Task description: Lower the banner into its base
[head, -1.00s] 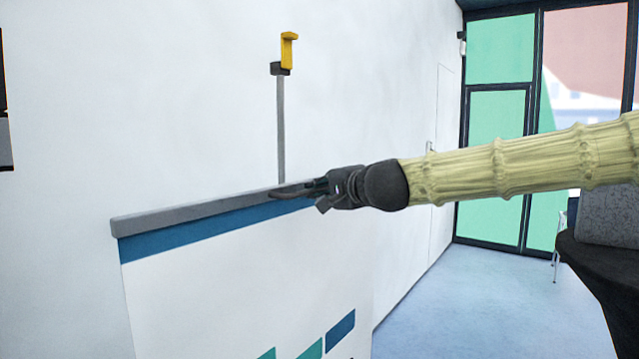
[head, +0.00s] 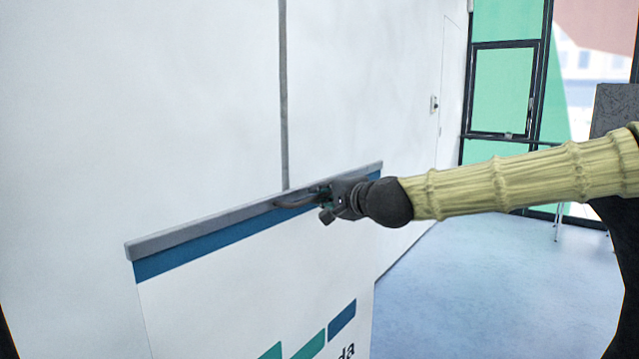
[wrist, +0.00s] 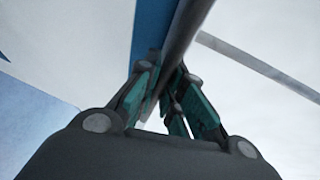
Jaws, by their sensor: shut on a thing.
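The white banner (head: 210,300) hangs below a grey top rail (head: 200,230), with a blue band under the rail and teal and blue marks lower down. My gripper (head: 300,200) is shut on the rail near its middle. The wrist view shows the teal finger pads (wrist: 170,100) on both sides of the rail (wrist: 188,30). A thin grey pole (head: 284,100) stands upright behind the banner; its top is out of the picture. The base and the banner's lower end are out of view.
A white wall (head: 150,100) is close behind the banner and pole. Blue floor (head: 460,290) is free on the right. A dark-framed glass front (head: 505,90) and a grey block (head: 615,110) stand at the far right.

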